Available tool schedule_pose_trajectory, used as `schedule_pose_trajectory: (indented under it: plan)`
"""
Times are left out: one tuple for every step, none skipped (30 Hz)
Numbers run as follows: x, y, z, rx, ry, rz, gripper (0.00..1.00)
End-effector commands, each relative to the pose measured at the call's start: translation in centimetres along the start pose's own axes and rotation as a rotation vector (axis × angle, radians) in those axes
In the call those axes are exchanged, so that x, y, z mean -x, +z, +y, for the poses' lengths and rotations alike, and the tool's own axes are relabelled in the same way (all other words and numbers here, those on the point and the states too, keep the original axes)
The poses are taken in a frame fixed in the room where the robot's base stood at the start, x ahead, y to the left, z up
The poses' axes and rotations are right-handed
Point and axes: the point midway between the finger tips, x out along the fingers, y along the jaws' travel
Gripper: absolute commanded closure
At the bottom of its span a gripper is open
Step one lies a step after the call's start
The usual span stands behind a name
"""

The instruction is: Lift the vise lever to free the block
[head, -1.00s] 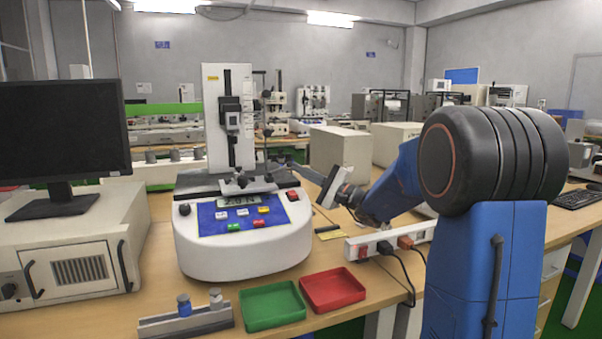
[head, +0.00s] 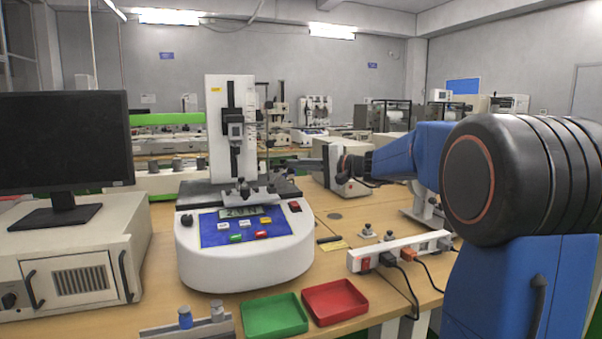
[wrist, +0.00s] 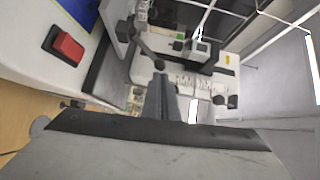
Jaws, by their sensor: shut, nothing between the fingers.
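The white tester (head: 245,255) stands on the bench, with a small grey vise (head: 243,193) on its black top plate. The vise and part of the black plate (wrist: 98,72) also show in the wrist view. A dark bar with a rounded end, seemingly the vise lever (wrist: 148,45), lies just beyond my fingertips; contact cannot be told. The block cannot be made out. My gripper (head: 292,163) reaches in from the right, above the plate's right rear side. In the wrist view its fingers (wrist: 160,85) are together with nothing between them.
A white column (head: 220,130) rises behind the vise. A red switch (head: 295,206) is on the tester's right. Green (head: 273,318) and red (head: 336,304) trays and a power strip (head: 398,252) lie in front and right. A monitor (head: 60,140) stands left.

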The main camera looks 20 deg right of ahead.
Motion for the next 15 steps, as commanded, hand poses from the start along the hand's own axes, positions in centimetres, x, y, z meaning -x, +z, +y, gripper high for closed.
schedule_pose_trajectory:
  plan:
    - [-0.2, 0.3, -0.6, 0.036, 0.028, -0.002, 1.0]
    - [-0.3, 0.4, -0.8, 0.057, 0.046, -0.001, 1.0]
    - [-0.5, 0.6, -1.1, 0.085, 0.072, -0.001, 1.0]
    - [-0.6, 0.7, -1.3, 0.106, 0.09, -0.002, 1.0]
    - [-0.7, 0.9, -1.6, 0.127, 0.108, -0.001, 1.0]
    - [-0.9, 1.1, -1.8, 0.155, 0.133, -0.002, 1.0]
    - [-1.0, 1.2, -2.0, 0.175, 0.151, -0.002, 1.0]
    - [-1.2, 1.3, -2.2, 0.194, 0.168, -0.001, 1.0]
    - [-1.4, 1.6, -2.4, 0.218, 0.191, -0.002, 1.0]
    - [-1.5, 1.7, -2.5, 0.237, 0.208, -0.002, 1.0]
    - [-1.6, 1.8, -2.7, 0.256, 0.224, -0.002, 1.0]
    - [-1.8, 2.0, -2.9, 0.278, 0.244, -0.002, 1.0]
    - [-1.9, 2.1, -3.0, 0.294, 0.259, -0.002, 1.0]
    - [-2.0, 2.3, -3.1, 0.31, 0.273, -0.002, 1.0]
    - [-2.2, 2.4, -3.3, 0.33, 0.291, -0.002, 1.0]
